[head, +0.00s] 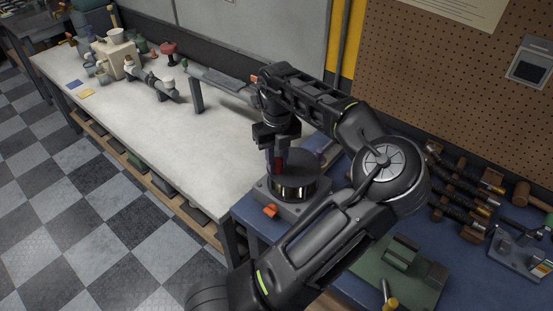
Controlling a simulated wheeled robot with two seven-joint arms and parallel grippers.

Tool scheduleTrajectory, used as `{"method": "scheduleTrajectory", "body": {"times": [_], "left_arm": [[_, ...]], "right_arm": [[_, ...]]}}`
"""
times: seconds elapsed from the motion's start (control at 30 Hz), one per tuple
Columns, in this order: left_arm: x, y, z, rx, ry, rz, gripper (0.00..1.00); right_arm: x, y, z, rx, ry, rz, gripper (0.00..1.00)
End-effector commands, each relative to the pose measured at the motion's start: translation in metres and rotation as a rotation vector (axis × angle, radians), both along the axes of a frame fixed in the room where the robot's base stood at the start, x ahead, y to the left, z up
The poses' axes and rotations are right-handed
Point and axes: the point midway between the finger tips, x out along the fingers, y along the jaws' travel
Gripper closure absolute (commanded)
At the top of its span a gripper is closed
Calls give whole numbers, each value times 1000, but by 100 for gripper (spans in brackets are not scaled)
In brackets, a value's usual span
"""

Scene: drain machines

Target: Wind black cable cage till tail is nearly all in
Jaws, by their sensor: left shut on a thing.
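The black cable cage (304,165) is a round drum with a dark top and a brassy band lower down. It sits on a grey base (260,188) at the corner of the blue bench. My left gripper (276,160) points down over the left side of the drum, shut on a dark red upright handle (277,157). The fingers hide part of the handle. I cannot make out the cable tail. My right gripper is not in view.
A small orange piece (270,211) is at the base's front edge. A white bench (150,120) extends left, with a beige machine (117,58) and fittings at its far end. A green device (400,265) and several dark tools (460,185) lie on the blue bench. A pegboard (450,90) stands behind.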

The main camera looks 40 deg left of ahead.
Motion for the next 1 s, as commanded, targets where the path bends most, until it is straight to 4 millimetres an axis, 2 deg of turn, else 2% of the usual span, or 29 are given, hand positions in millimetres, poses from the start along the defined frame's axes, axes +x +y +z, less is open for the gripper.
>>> {"method": "scheduleTrajectory", "body": {"times": [0.23,0.27,0.5,1.0], "left_arm": [[0,-2,-1,-6,0,-1,100],[0,-2,-1,-6,0,-1,77],[0,-1,-1,-5,1,-1,57],[0,-1,-1,-4,0,-7,56]], "right_arm": [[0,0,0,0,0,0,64],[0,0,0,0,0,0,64],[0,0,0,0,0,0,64],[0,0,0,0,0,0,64]]}}
